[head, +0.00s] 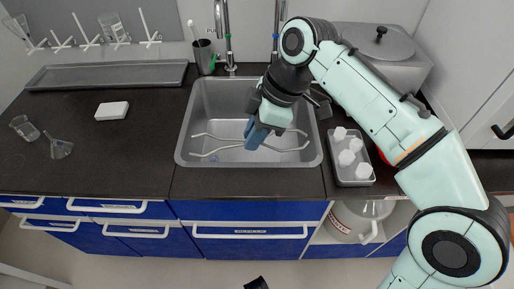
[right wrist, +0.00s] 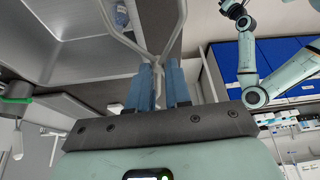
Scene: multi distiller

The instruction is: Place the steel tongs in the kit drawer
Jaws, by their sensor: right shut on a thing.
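The steel tongs (head: 290,149) show as thin pale rods spreading to both sides of my right gripper (head: 257,135), over the sink basin. In the right wrist view the tongs (right wrist: 126,39) run between the blue fingers of the right gripper (right wrist: 158,85), which is shut on them near their crossing. Whether they still touch the basin floor I cannot tell. Blue drawers line the counter front; a wide one (head: 250,214) below the sink looks shut. Which is the kit drawer I cannot tell. Links of my left arm (right wrist: 248,65) show in the right wrist view; its jaws are not clear.
The steel sink (head: 184,150) has raised walls around the gripper. A tray with white pieces (head: 368,181) stands right of it, near my forearm. The counter's front left is clear.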

